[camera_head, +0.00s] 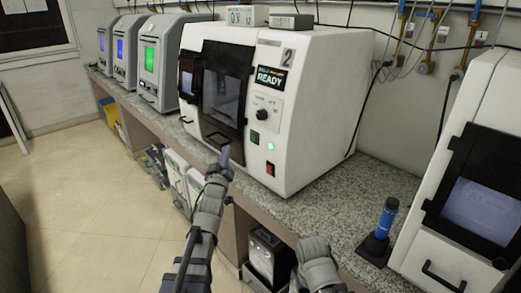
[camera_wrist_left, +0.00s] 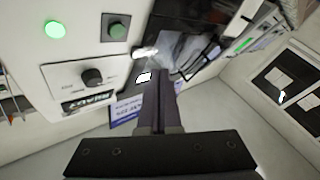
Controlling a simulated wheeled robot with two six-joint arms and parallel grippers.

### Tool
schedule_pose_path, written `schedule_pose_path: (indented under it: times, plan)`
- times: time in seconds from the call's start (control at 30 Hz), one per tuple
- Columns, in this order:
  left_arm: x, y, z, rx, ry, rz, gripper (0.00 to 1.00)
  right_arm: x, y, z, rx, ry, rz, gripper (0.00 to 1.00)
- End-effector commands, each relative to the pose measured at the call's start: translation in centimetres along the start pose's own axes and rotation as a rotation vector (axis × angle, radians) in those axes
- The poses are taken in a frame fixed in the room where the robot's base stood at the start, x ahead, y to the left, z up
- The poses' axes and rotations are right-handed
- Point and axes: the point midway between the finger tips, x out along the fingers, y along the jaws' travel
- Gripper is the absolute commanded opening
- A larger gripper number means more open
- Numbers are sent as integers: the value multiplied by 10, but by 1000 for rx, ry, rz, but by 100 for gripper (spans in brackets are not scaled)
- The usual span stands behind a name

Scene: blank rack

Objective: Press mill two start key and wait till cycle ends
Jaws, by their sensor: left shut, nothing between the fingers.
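Mill two (camera_head: 318,75) is the white machine marked "2" in the head view, its display (camera_head: 270,78) reading READY. A dark green square key (camera_head: 255,138) sits on its front panel beside a lit green lamp (camera_head: 271,147), with a red key (camera_head: 270,169) below. The wrist view shows the green key (camera_wrist_left: 116,28), the lit lamp (camera_wrist_left: 55,29) and the black knob (camera_wrist_left: 92,77). My left gripper (camera_head: 225,154) is shut and empty, in front of the mill's lower door area, apart from the key. Of my right arm, only a part shows at the bottom; its fingers are hidden.
A second white machine (camera_head: 440,240) stands at the right, with a blue-handled tool (camera_head: 386,220) in a dark holder beside it. Several smaller machines with lit screens line the bench at the back left.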

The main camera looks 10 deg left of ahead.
Motion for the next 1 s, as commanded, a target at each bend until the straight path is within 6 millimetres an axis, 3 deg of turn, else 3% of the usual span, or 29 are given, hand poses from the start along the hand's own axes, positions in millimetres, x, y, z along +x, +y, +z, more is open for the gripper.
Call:
schedule_pose_path:
  times: [0.57, 1.0]
  plan:
    - [3, -1, -5, -11, 42, 22, 0, 6, -1, 0, 0, 0, 0, 0]
    - [42, 27, 21, -12, 41, 23, 0, 9, -1, 0, 0, 0, 0, 0]
